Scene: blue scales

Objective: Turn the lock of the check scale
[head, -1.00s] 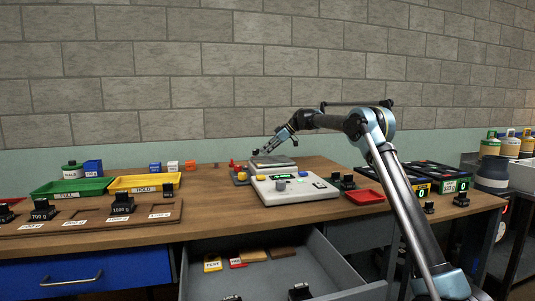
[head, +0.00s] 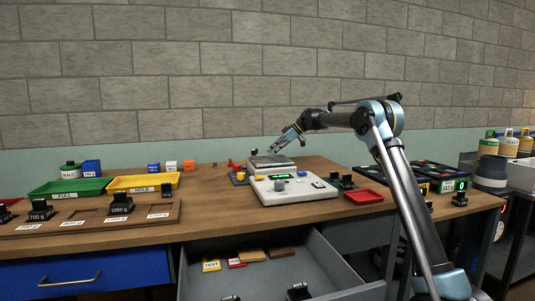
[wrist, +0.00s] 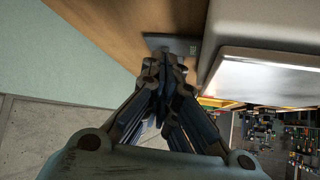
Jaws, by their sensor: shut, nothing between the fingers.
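In the wrist view my gripper (wrist: 163,65) points toward a dark grey plate (wrist: 178,44) on the wood. A pale casing (wrist: 265,70) fills the right side there.
A red tray (head: 364,197) and small black weights (head: 342,181) lie right of the scale. Green (head: 50,190) and yellow (head: 120,185) trays and a weight board (head: 85,222) are at left. An open grey drawer (head: 330,262) juts out below the bench front.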

